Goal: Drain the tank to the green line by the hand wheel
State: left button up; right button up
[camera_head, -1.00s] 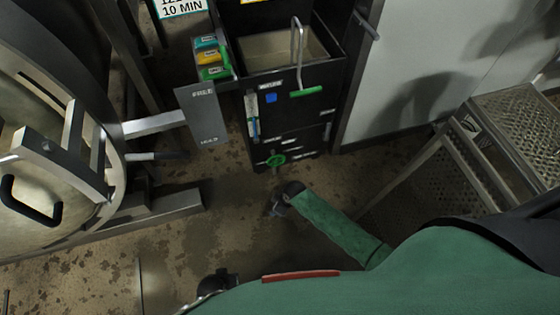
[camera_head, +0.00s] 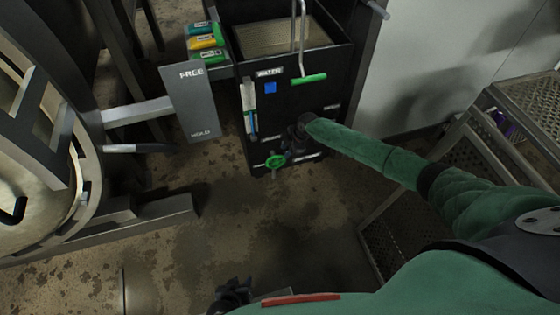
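The black open-topped tank (camera_head: 315,108) stands at the back centre with pale contents showing inside. A narrow upright level gauge (camera_head: 249,104) with a white upper part and blue lower part is on the left of its front; its green line is too small to make out. The green hand wheel (camera_head: 275,161) sits low on the front. My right gripper (camera_head: 295,146) is dark, just above and right of the wheel; I cannot tell if it touches it or whether its fingers are open. My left gripper (camera_head: 230,296) is low at the bottom edge, away from the tank, its fingers unclear.
A green-handled lever (camera_head: 310,79) hangs over the tank front. The large round vessel (camera_head: 40,150) fills the left. A perforated metal stand (camera_head: 510,125) is at right.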

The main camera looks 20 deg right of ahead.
aim_at(280, 156)
jog(key=shift+w+d+b+x, duration=0.1)
jog(key=shift+x, duration=1.15)
jog(key=shift+w+d+b+x, duration=0.1)
jog(key=shift+w+b+x, duration=0.05)
jog(key=shift+x, duration=1.05)
jog(key=shift+w+d+b+x, duration=0.1)
jog(key=shift+d+x, duration=0.05)
jog(key=shift+x, duration=1.1)
jog(key=shift+w, duration=0.1)
grip_shut()
